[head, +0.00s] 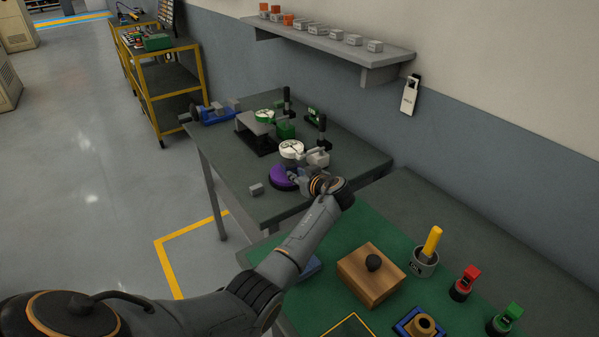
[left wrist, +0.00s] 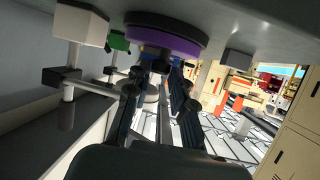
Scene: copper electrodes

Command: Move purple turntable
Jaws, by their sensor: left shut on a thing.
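The purple turntable (head: 281,177) is a round disc on the dark green-topped table, near its front edge. My left arm reaches over from the lower left. My left gripper (head: 298,177) is at the right side of the turntable, shut on it. In the left wrist view, which looks upside down, the purple turntable (left wrist: 178,43) with its dark base is straight ahead at the fingertips (left wrist: 160,66). The exact contact of the fingers is partly hidden. My right gripper is in neither view.
A small grey block (head: 257,190) lies just left of the turntable. A wooden box (head: 371,276) and a yellow-handled pot (head: 425,262) stand on the nearer green surface.

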